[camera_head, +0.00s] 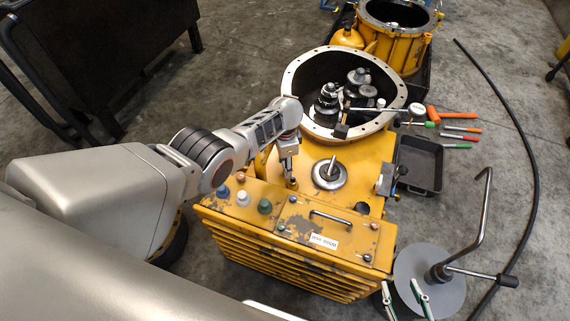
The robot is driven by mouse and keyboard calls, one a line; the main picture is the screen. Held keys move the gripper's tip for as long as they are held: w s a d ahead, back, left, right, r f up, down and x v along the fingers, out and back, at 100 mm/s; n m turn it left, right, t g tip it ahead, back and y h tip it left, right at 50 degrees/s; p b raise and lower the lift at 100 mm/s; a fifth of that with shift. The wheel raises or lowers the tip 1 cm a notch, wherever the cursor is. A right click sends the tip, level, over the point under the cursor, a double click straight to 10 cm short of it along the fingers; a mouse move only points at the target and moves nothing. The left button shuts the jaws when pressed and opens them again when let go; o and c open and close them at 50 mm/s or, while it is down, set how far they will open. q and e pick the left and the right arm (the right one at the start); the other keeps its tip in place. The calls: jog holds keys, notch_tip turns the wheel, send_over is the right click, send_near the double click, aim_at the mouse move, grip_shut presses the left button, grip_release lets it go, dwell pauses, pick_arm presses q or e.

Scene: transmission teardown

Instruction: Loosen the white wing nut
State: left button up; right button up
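The white wing nut (242,198) is a small white piece on the left part of the yellow housing's top (335,217), among blue, pink and green ones. My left arm comes in from the left, and its gripper (289,170) points down over the housing, to the right of and behind the white wing nut, apart from it. Its fingers are too small and overlapped to tell if they are open. My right gripper (402,289) shows at the bottom edge, right of the housing, with two green-and-white fingertips apart and nothing between them. The rest of it is cut off.
An open round casing (300,76) with dark gear parts inside stands behind the housing. A black tray (419,164) and several orange, red and green-handled tools lie to the right. A grey disc (453,293) with a bent rod is at the lower right. A black cable (534,165) crosses the floor.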

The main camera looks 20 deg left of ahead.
dwell(0.4)
pick_arm(q)
jog(key=o, duration=1.1)
jog(key=shift+f, duration=0.1)
jog(key=shift+o, duration=0.2)
jog(key=shift+d, duration=0.1)
jog(key=shift+d+r, duration=0.1)
jog(key=shift+r, duration=3.3)
jog(key=shift+a+r, duration=0.25)
jog(key=shift+r, duration=0.4)
